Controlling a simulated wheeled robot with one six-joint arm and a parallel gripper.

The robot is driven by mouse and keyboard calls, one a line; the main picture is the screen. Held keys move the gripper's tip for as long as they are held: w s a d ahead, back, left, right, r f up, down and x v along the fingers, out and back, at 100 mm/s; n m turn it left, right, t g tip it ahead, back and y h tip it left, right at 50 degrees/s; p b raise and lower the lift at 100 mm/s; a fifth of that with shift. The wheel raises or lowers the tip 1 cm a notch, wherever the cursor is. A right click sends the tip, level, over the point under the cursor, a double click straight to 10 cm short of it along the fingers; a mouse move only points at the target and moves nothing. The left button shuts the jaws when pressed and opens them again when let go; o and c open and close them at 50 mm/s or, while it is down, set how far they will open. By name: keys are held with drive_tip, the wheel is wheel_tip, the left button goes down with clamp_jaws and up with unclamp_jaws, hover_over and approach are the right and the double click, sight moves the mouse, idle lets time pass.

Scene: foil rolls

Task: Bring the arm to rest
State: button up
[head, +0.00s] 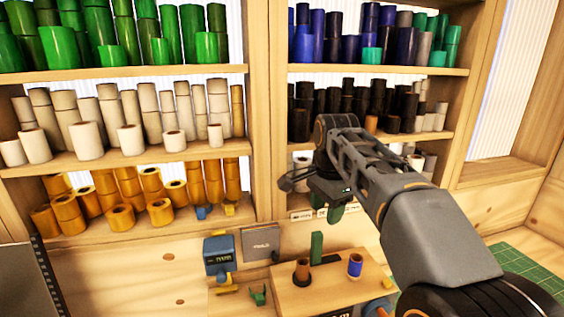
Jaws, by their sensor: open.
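My arm reaches in from the lower right and is bent at a dark joint near the middle of the picture. My gripper (288,182) is at its end, in front of the shelf unit's middle post and the lower right shelf. It points left, and its jaws are open with nothing seen between them. The arm hides part of the right-hand shelves and some of the rolls on them.
Shelves hold green rolls (60,47), white rolls (87,139), orange rolls (120,217), blue rolls (305,45) and black rolls (300,123). Below, a wooden block (325,293) bears a brown roll (302,270) and a blue roll (355,265). A green cutting mat (530,270) lies at right.

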drive_tip(key=s+d+f+n+t, duration=0.3)
drive_tip(key=s+d+f+n, duration=0.1)
drive_tip(key=s+f+n, duration=0.8)
drive_tip(key=s+f, duration=0.3)
drive_tip(key=s, duration=0.1)
drive_tip(key=shift+n+t, duration=0.4)
